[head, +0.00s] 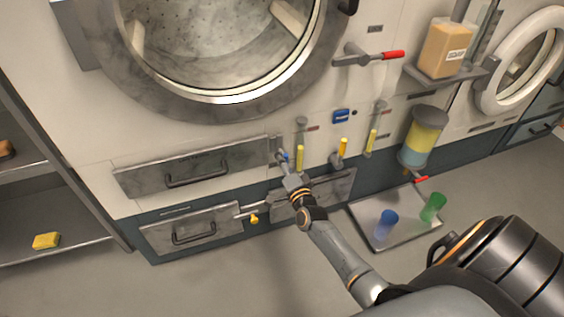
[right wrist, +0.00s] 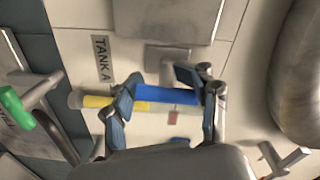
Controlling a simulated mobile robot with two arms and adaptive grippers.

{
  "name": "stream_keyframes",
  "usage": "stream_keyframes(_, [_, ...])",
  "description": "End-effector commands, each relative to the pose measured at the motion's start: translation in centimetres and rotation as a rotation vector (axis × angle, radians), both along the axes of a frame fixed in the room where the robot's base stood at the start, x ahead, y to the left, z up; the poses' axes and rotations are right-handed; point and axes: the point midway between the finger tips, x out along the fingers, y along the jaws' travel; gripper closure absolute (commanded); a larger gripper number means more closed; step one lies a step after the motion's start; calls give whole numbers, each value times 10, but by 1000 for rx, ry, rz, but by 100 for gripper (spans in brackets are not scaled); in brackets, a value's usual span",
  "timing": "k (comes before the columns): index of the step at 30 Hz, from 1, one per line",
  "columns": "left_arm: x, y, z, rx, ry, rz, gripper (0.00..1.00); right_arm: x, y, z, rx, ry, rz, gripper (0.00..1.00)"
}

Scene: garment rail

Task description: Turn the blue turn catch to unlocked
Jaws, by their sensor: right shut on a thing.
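The blue turn catch (right wrist: 168,95) shows in the right wrist view as a blue bar between the two fingers of my right gripper (right wrist: 165,99). The gripper is shut on it, one finger at each end of the bar. The gripper hides the rest, and I cannot tell the catch's setting. My left gripper is not in view.
A yellow-filled tube (head: 300,157) stands just right of the gripper. A red-handled lever (head: 392,55) sits higher up. A green handle (right wrist: 12,106) is at the wrist view's left. A floor tray (head: 400,238) holds blue and green cups. The floor at front left is clear.

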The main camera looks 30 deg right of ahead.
Motion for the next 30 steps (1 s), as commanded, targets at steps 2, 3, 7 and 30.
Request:
stream_keyframes(2, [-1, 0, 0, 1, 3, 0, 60, 0, -7, 8, 7, -20, -13, 79])
stream_keyframes(3, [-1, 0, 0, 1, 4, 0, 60, 0, -7, 8, 7, -21, -14, 79])
stream_keyframes(7, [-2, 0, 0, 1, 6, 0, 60, 0, -8, 9, 6, -22, -15, 79])
stream_keyframes(30, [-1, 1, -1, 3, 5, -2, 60, -17, 0, 3, 1, -9, -7, 12])
